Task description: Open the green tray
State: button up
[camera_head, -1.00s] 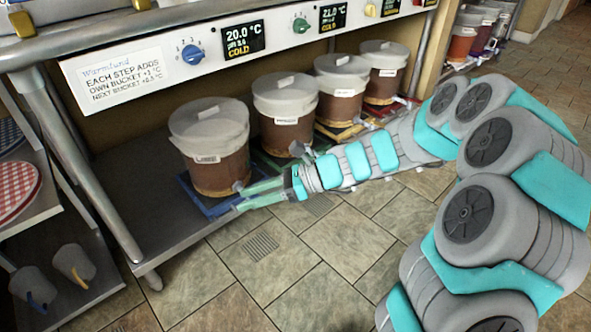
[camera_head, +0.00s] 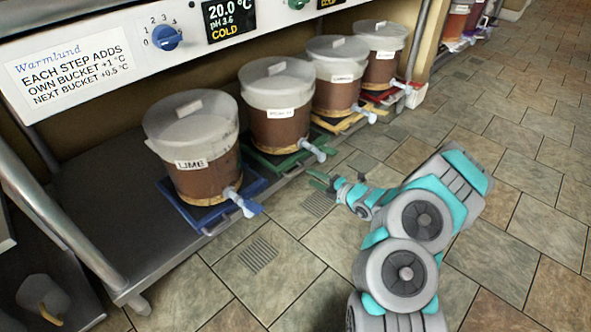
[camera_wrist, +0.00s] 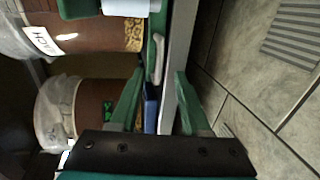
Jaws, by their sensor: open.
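The green tray (camera_head: 277,161) lies on the low shelf under the second bucket (camera_head: 282,119), between the blue and yellow trays. My gripper (camera_head: 313,180) is open and empty, low in front of the shelf, just right of and below that bucket's spout (camera_head: 313,149). In the wrist view the green tray (camera_wrist: 152,38) shows at the top, with a pale handle-like bar (camera_wrist: 157,62) on its edge. That bar appears between the tips of my open fingers (camera_wrist: 159,74). I cannot tell whether they touch it.
The blue tray (camera_head: 174,195) holds the LIME bucket (camera_head: 200,160); its spout (camera_head: 245,204) sticks out. The yellow tray (camera_head: 342,125) and red tray (camera_head: 381,96) stand farther right. A control panel (camera_head: 130,50) overhangs the shelf. The tiled floor in front is clear.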

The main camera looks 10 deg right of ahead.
aim_at(299, 170)
jog(key=b+x, duration=0.1)
jog(key=x, duration=0.6)
jog(key=shift+w+a, duration=0.2)
jog(key=shift+w, duration=0.1)
grip_shut()
dwell(1.2)
